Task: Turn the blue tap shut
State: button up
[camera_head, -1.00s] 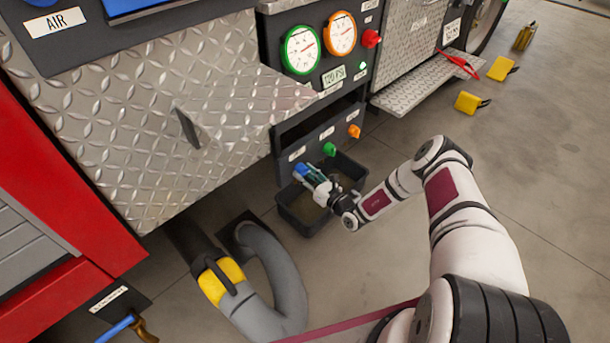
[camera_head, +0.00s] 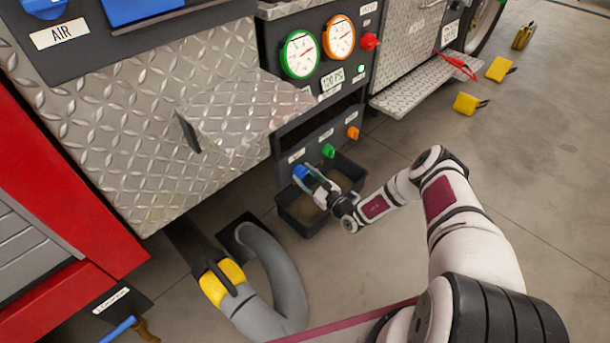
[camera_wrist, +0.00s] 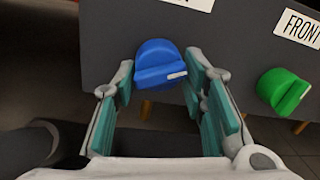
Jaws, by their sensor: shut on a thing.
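The blue tap (camera_head: 301,171) is a round knob with a raised grip and a white mark, at the left end of a row of taps low on the dark panel. In the wrist view the blue tap (camera_wrist: 160,64) sits between my two teal-padded fingers, its white mark toward the right. My gripper (camera_head: 315,183) reaches the tap from the front right. In the wrist view my gripper (camera_wrist: 163,88) is shut on the tap, with a finger on each side. The exact contact at the pads is partly hidden.
A green tap (camera_wrist: 283,92) is just right of my gripper, and an orange tap (camera_head: 353,133) is beyond it. A black tub (camera_head: 300,215) stands below the taps. An open diamond-plate door (camera_head: 240,110) juts out at the left. A grey hose (camera_head: 285,285) lies on the floor.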

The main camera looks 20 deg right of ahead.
jog(key=n+p, duration=0.1)
jog(key=n, duration=0.5)
jog(key=shift+a+n+p, duration=0.1)
jog(key=shift+n+p, duration=0.3)
jog(key=n+p, duration=0.1)
jog(key=n, duration=0.4)
jog(key=shift+y, duration=0.4)
jog(key=shift+n+p, duration=0.45)
jog(key=shift+n, duration=0.25)
jog(key=o, duration=0.9)
jog(key=shift+f, duration=0.1)
jog(key=shift+o, duration=0.9)
jog(key=shift+w, duration=0.1)
jog(key=shift+d, duration=0.2)
jog(key=v, duration=1.2)
